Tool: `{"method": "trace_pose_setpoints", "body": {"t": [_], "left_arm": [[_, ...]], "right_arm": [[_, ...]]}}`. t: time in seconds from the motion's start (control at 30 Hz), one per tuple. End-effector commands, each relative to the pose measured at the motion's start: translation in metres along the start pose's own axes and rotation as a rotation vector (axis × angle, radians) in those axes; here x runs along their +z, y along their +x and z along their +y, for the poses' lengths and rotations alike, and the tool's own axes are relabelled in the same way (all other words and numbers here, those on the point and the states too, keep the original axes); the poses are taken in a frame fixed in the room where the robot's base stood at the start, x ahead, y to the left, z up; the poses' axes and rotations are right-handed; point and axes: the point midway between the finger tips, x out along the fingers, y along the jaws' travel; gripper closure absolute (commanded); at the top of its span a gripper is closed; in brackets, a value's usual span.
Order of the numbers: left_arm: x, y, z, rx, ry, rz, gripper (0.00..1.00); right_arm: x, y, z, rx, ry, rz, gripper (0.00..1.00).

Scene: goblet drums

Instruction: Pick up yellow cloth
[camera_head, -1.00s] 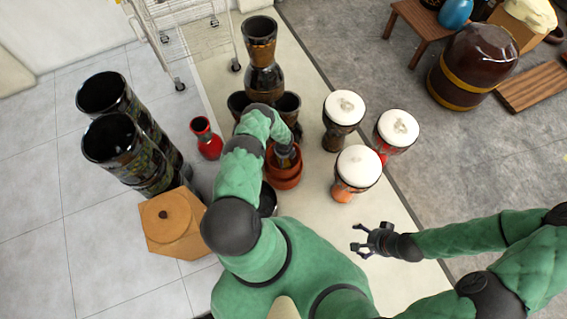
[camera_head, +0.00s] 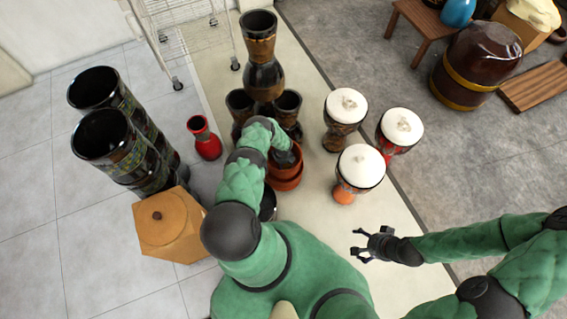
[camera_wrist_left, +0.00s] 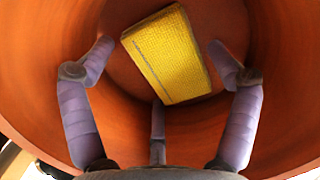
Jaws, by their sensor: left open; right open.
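The yellow cloth (camera_wrist_left: 166,54) is a flat, folded rectangle with a dark line along one side. It lies at the bottom of a terracotta pot (camera_wrist_left: 285,100). In the left wrist view my left gripper (camera_wrist_left: 160,65) is open inside the pot, its fingers spread to either side of the cloth and apart from it. In the head view the pot (camera_head: 285,184) shows beside the left arm, which hides the cloth and most of the left gripper. My right gripper (camera_head: 362,246) is open and empty over the pale mat, right of my body.
Three white-topped goblet drums (camera_head: 360,166) stand right of the pot. Dark drums (camera_head: 262,80) are stacked behind it, and a red vase (camera_head: 205,138) stands to the left. A wooden box (camera_head: 168,225) and tall dark drums (camera_head: 110,135) stand further left. The pot's wall closely surrounds the left gripper.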

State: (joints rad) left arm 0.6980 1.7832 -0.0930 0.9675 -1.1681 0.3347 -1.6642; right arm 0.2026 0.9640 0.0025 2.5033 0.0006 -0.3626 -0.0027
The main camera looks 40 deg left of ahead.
Motion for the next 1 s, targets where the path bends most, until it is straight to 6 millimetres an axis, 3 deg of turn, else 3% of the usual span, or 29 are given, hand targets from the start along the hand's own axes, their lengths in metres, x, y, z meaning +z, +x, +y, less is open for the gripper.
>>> {"method": "trace_pose_setpoints", "body": {"t": [0.07,0.23,0.27,0.67,1.0], "left_arm": [[0.000,-0.001,0.000,0.000,0.000,-0.001,0.12],[0.000,-0.001,0.000,0.000,0.000,0.000,0.54],[0.000,-0.001,0.000,0.000,0.000,0.000,0.57],[0.001,-0.005,0.000,0.000,-0.001,-0.001,0.57],[0.009,-0.058,-0.001,-0.001,0.001,-0.002,0.57]], "right_arm": [[0.000,-0.001,0.000,0.000,0.000,0.000,0.15],[0.000,-0.001,0.000,0.000,0.000,0.000,0.15],[0.000,-0.001,0.000,0.000,0.000,0.000,0.15],[0.000,-0.004,-0.001,0.000,0.000,0.000,0.15],[0.001,-0.036,-0.013,0.000,0.000,0.000,0.15]]}}
